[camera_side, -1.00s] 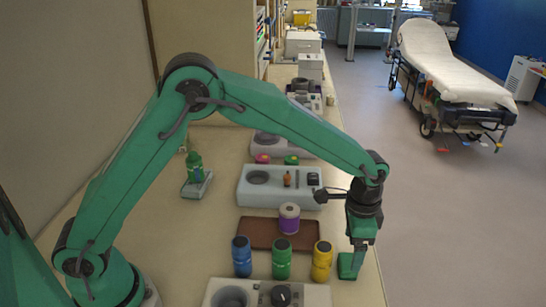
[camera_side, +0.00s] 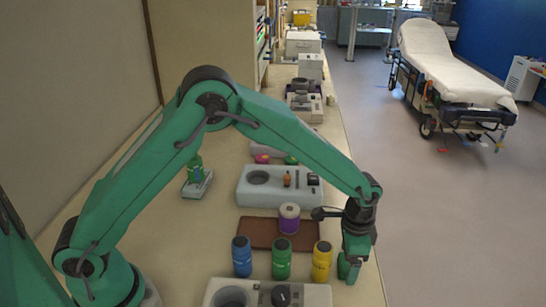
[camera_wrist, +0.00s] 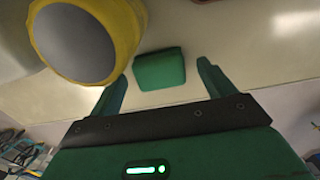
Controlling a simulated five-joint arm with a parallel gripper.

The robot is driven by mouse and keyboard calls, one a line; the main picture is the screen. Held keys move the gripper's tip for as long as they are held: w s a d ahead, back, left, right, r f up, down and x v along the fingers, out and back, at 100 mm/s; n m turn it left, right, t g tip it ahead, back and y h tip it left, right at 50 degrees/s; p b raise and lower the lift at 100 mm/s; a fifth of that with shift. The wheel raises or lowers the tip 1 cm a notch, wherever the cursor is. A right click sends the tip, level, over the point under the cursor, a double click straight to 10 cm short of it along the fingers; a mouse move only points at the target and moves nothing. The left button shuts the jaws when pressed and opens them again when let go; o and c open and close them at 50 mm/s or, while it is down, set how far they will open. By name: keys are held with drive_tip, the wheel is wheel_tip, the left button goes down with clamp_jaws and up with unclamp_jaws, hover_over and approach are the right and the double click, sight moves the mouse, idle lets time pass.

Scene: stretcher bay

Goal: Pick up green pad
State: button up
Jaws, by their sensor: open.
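The green pad (camera_wrist: 160,69) is a small, rounded block lying on the pale bench top in the wrist view. It shows between the two green fingers of my gripper (camera_wrist: 163,78), a little beyond or below the fingertips, with bench visible on both sides of it. My gripper is open and empty. In the side view my gripper (camera_side: 349,270) points down close above the bench near its right edge, right of the yellow jar (camera_side: 322,261). I cannot make out the pad apart from the green fingers there.
The yellow jar also shows close by at upper left in the wrist view (camera_wrist: 85,42). Blue (camera_side: 242,257) and green (camera_side: 282,259) jars stand left of it. A purple-banded jar (camera_side: 289,220) stands on a brown tray (camera_side: 255,234) behind. The bench's right edge is near my gripper.

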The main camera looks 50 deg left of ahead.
sight(348, 264)
drive_tip(key=c, duration=1.1)
drive_tip(key=shift+o, duration=0.2)
drive_tip(key=shift+r, duration=0.15)
drive_tip(key=shift+r, duration=0.5)
drive_tip(key=r, duration=0.3)
drive_tip(key=shift+s+d+r, duration=0.15)
drive_tip(key=shift+s+d, duration=0.05)
drive_tip(key=s+d+r, duration=0.6)
drive_tip(key=s, duration=0.3)
drive_tip(key=shift+s+r, duration=0.2)
